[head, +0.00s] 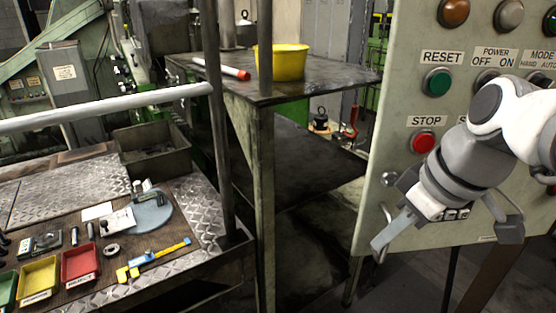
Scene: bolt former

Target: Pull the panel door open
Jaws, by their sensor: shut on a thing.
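The panel door (400,110) is the pale green face at the right, with labelled buttons and lamps. Its metal handle (384,212) is low near the left edge, below a small round fitting (389,180). My gripper (386,238) is at this handle, with a grey finger across it. It is shut on the handle; the exact contact is partly hidden by the finger. My white and grey wrist covers the lower right of the panel. I cannot tell from this view whether the door stands ajar.
A dark metal table (320,82) with a yellow bin (281,62) and a red-tipped white rod (222,69) stands left of the panel. A workbench (205,205) with tools and coloured trays is at the lower left. Dark floor shows between table and panel.

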